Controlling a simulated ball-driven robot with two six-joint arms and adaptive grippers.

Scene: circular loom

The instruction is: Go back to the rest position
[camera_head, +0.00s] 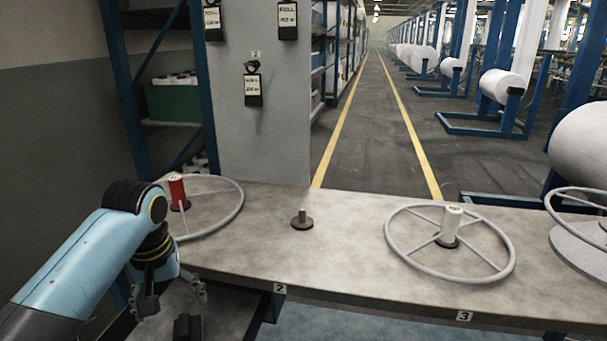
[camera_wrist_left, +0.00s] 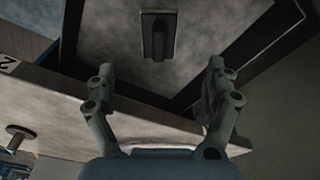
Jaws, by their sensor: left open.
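My left gripper (camera_head: 176,298) hangs low at the front left of the grey table (camera_head: 340,245), beside the table's front edge. It is open and empty. In the left wrist view the two fingers (camera_wrist_left: 158,88) stand apart, with nothing between them. Beyond them a dark block-like piece (camera_wrist_left: 157,36) sits on a lower grey surface (camera_wrist_left: 205,50); it also shows in the head view (camera_head: 187,327). The fingers look apart from that piece. My right gripper is not in view.
On the table stand a ring with a red spool (camera_head: 178,192), a bare peg (camera_head: 302,219) and a ring with a white spool (camera_head: 452,221). Another ring (camera_head: 582,201) is at the far right. A grey pillar (camera_head: 262,140) and shelf rack (camera_head: 165,100) rise behind. An aisle (camera_head: 375,150) lies beyond.

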